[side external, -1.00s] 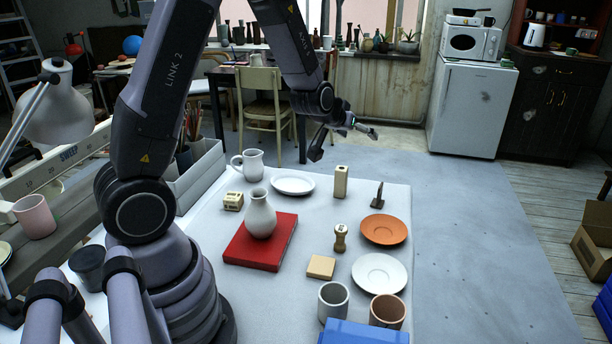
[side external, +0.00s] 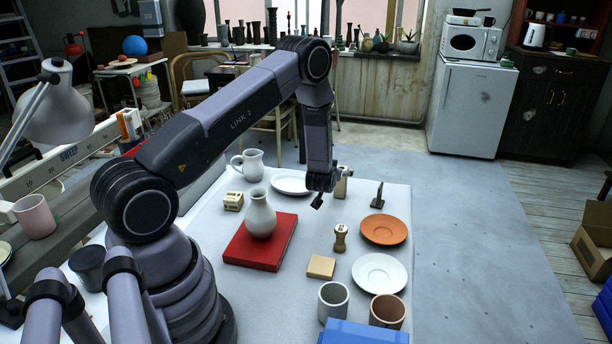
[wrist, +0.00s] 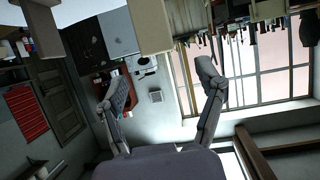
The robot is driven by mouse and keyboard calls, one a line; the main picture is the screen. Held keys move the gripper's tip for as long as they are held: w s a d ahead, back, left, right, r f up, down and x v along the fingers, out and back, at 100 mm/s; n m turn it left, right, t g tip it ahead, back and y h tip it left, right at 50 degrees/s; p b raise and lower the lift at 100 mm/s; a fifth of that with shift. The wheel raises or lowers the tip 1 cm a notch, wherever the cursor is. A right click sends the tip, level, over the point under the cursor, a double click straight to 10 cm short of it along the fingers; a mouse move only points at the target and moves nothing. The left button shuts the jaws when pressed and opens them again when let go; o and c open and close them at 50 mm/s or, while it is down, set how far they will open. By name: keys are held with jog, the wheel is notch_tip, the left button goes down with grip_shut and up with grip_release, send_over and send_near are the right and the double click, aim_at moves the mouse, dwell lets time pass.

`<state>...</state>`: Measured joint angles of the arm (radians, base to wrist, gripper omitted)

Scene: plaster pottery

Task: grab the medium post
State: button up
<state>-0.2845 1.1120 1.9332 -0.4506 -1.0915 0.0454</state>
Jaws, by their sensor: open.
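A cream upright block (side external: 342,188), the tallest cream post on the white table, stands near the back in the side view, partly hidden by my gripper. A flat cream block (side external: 321,267) lies nearer the front and a small cream marked block (side external: 233,201) sits at the left; which one is called medium I cannot tell for sure. My gripper (side external: 318,201) hangs just left of the tall cream block in the side view; contact cannot be judged.
A white vase (side external: 260,215) stands on a red block (side external: 238,252). A white plate (side external: 291,182) and pitcher (side external: 251,164) are at the back. A dark upright tool (side external: 378,195), wooden stamp (side external: 340,238), orange plate (side external: 383,241), white plate (side external: 379,287) and cups (side external: 333,300) stand around.

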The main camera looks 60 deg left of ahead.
jog(key=x, duration=0.5)
jog(key=shift+w+a+f, duration=0.2)
jog(key=shift+w+f, duration=0.05)
jog(key=shift+f, duration=0.05)
grip_shut()
jog(key=shift+r, duration=0.2)
